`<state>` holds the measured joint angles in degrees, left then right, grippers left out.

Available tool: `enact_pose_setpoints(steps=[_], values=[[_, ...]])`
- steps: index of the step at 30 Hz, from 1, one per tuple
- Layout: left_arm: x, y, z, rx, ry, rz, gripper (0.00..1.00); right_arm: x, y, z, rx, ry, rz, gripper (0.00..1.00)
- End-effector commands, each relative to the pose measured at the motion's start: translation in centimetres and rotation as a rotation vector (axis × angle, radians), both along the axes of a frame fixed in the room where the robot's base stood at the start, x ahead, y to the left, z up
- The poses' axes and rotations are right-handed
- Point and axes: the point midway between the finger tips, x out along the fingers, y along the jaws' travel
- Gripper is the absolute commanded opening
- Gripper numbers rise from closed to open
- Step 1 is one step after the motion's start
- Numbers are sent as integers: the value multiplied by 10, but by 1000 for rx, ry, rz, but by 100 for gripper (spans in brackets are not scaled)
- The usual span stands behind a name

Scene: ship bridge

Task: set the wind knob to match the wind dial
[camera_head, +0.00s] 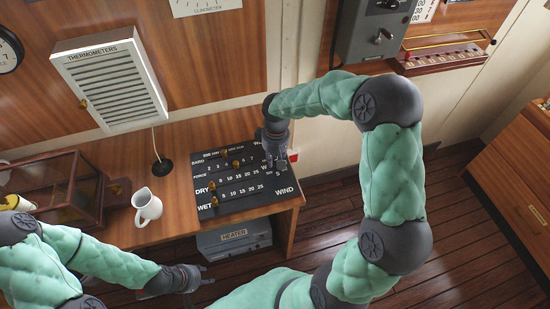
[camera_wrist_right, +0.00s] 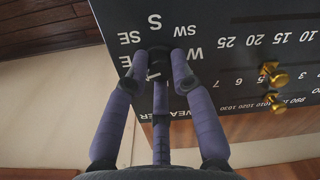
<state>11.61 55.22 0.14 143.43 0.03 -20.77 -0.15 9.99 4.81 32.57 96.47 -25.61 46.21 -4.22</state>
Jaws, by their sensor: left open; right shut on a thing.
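The black instrument board (camera_head: 235,190) lies on the wooden desk, with the WIND lettering at its right end. My right gripper (camera_head: 274,160) is over that end, its fingers down on the board. In the right wrist view its three blue-grey fingers (camera_wrist_right: 160,75) are closed around the dark wind knob (camera_wrist_right: 158,58). Letters SE, S, SW, E and W ring the knob; the far side is hidden by the fingers. A short white mark shows by the knob, but its pointing is unclear. I cannot identify the wind dial. My left gripper (camera_head: 203,274) is open and empty, low before the desk.
Brass sliders (camera_wrist_right: 275,73) stand on the board's scales. A white jug (camera_head: 147,207), a dark stand (camera_head: 162,166) and a glazed wooden case (camera_head: 60,190) are to the left. A thermometers cabinet (camera_head: 110,85) hangs behind. A grey heater box (camera_head: 235,240) sits below the desk.

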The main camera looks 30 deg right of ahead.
Motion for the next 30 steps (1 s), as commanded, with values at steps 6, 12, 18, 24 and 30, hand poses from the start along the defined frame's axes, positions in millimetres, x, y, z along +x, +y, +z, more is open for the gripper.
enact_pose_setpoints(steps=[6,12,18,24,30], values=[[0,0,-3,0,0,0,43,1,0,0,2,-3,-205,0],[0,0,-6,0,0,0,43,1,0,-1,2,-3,-395,0],[0,0,-9,0,0,0,43,1,0,0,2,-4,-585,0],[0,0,-13,0,0,0,43,0,0,-1,2,-4,-764,0],[0,0,-16,0,0,0,43,0,-1,0,2,-3,-910,0]])
